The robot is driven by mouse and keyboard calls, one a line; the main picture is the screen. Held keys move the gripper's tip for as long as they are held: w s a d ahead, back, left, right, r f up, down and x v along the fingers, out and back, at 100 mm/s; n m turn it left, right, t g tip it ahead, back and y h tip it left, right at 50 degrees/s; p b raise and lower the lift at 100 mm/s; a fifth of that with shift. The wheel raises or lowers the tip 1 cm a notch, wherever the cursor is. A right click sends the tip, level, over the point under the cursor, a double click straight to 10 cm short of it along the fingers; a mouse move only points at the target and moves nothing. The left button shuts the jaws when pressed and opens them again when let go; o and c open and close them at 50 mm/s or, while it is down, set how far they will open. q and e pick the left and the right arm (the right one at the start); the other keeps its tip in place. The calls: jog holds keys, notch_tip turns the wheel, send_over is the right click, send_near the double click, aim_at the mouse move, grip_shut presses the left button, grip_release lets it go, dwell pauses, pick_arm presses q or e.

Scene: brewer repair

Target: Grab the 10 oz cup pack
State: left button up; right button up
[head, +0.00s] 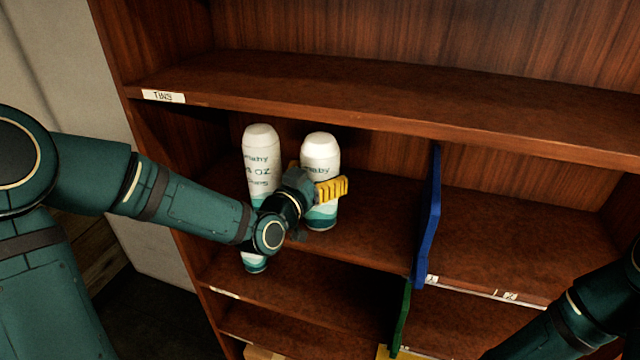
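Two white cup packs with teal lower bands stand upright side by side in the left bay of the middle shelf. The left pack (261,158) has lettering with "OZ"; the number before it is not clear. The right pack (320,153) has its label mostly covered by my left gripper (313,177). That gripper's yellow fingers are apart, one at the right pack's left side and one across its front. I cannot tell whether they press on it. My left wrist crosses in front of the left pack, whose base shows below it. My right gripper is out of view.
A blue divider (428,219) stands right of the packs, with a green divider (400,318) below it. The upper shelf (350,98), labelled "TINS", overhangs the packs. The bay right of the blue divider is empty. My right forearm enters at the lower right.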

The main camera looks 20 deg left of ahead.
pick_arm(q)
jog(key=c, duration=0.7)
